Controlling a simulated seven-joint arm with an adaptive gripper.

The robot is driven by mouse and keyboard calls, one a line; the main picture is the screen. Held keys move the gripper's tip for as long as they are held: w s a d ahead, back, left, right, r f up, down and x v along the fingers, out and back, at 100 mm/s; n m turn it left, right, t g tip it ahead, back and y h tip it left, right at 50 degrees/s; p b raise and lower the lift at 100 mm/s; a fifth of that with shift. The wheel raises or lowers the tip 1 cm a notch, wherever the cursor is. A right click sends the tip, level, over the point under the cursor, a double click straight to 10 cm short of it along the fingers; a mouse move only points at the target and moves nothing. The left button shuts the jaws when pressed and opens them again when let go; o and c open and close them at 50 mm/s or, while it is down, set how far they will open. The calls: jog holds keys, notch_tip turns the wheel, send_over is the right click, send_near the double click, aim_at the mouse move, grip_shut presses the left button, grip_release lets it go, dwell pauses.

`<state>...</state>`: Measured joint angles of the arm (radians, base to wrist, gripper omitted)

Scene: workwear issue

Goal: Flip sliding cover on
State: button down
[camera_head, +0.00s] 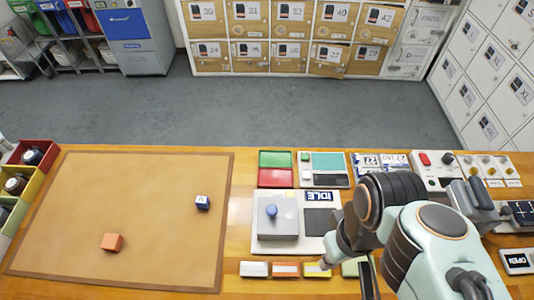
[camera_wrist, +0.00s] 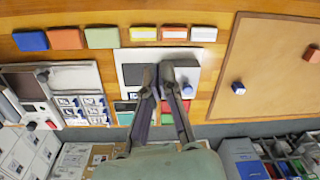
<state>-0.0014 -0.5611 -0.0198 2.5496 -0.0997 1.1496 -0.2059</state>
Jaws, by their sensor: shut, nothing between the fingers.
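A white device plate (camera_head: 262,246) lies on the table in the head view. On its left half is a raised grey block, which looks like the sliding cover (camera_head: 290,229), with a blue knob (camera_head: 271,211) on top. To its right is a dark square panel (camera_head: 320,221), below a display reading IDLE (camera_head: 319,196). The wrist view shows the dark panel (camera_wrist: 134,75), the block (camera_wrist: 188,58) and the blue knob (camera_wrist: 187,90). My gripper (camera_wrist: 159,72) is shut and empty, appearing over the plate between panel and block. Its tip (camera_head: 327,261) shows near the plate's lower right edge.
Coloured bars (camera_head: 286,270) line the table's front edge. Green and red trays (camera_head: 275,160) and other panels stand behind the device. A brown mat (camera_head: 150,200) at left holds an orange cube (camera_head: 112,242) and a blue cube (camera_head: 202,202), with much clear room.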

jog(key=w+d+r+n+t+h, duration=0.1)
jog(key=w+d+r+n, duration=0.1)
jog(key=w+r+n, duration=0.45)
jog(key=w+a+f+n+h, duration=0.15)
jog(key=w+a, duration=0.35)
jog(key=w, duration=0.6)
jog(key=a+f+n+g+h, duration=0.1)
jog(key=a+f+n, duration=0.4)
jog(key=a+f, duration=0.7)
jog(key=a, duration=0.3)
jog(key=shift+w+a+g+h, duration=0.25)
jog(key=shift+g+h, duration=0.05)
jog(key=shift+h, duration=0.05)
send_over(265, 214)
jog(key=a, duration=0.2)
jog(key=f, duration=1)
jog(key=shift+w+a, duration=0.15)
jog(key=shift+a, duration=0.05)
jog(key=shift+d+f, duration=0.1)
jog(key=shift+d, duration=0.35)
